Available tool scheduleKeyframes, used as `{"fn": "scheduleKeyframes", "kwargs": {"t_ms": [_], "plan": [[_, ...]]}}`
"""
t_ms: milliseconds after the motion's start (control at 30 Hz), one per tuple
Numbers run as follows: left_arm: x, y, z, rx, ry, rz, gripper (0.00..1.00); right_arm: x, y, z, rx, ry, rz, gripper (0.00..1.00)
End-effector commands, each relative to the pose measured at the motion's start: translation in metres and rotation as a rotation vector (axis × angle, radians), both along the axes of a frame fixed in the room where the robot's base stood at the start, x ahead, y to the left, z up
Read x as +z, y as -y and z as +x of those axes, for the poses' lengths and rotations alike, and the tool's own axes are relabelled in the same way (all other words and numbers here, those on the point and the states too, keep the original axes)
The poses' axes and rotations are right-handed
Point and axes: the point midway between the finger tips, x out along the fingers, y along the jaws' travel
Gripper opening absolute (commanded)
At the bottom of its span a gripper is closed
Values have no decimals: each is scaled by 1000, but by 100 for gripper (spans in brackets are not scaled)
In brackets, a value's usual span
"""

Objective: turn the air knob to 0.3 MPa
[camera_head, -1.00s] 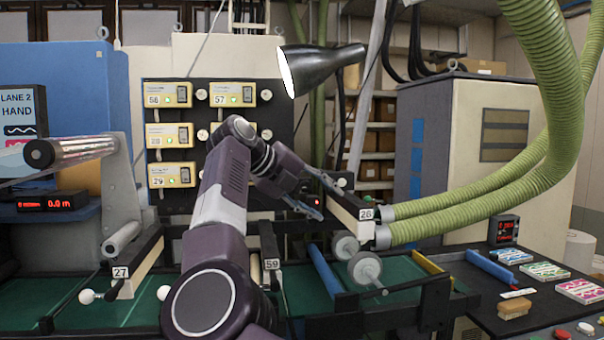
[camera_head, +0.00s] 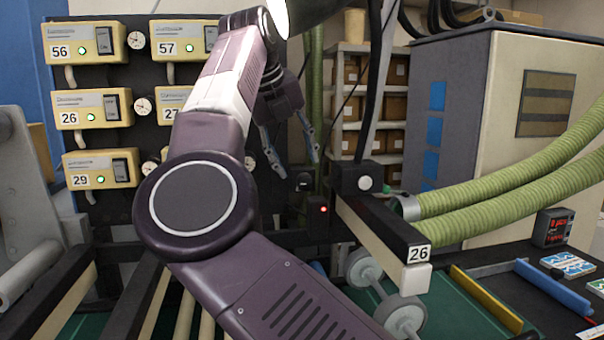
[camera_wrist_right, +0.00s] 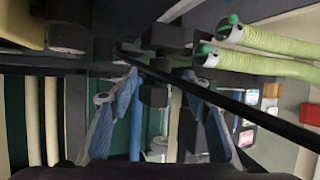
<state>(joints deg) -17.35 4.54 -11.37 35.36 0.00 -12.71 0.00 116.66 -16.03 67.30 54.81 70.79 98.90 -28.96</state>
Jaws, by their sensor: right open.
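In the right wrist view the open fingers (camera_wrist_right: 158,82) stand on either side of a dark cylindrical part (camera_wrist_right: 155,96), with gaps on both sides. Whether it is at the same depth as the fingertips I cannot tell. My left gripper is out of view.
A black block with a white round face (camera_head: 365,183) sits on the beam labelled 26 (camera_head: 385,235). Green hoses (camera_head: 500,190) run at the right. Yellow boxes (camera_head: 90,107) with small dials fill the panel at left. A black lamp (camera_head: 318,12) hangs overhead.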

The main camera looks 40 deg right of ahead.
Motion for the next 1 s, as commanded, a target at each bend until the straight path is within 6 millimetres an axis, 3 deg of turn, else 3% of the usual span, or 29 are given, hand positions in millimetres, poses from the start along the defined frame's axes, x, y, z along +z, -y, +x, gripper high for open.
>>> {"fn": "scheduleKeyframes", "kwargs": {"t_ms": [333,700,1000], "plan": [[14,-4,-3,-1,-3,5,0,-42,25,9,-2,-3,0,44],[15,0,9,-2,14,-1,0,-49,28,10,0,-1,-1,44],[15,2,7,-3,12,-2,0,-49,29,10,0,-1,-1,11]]}}
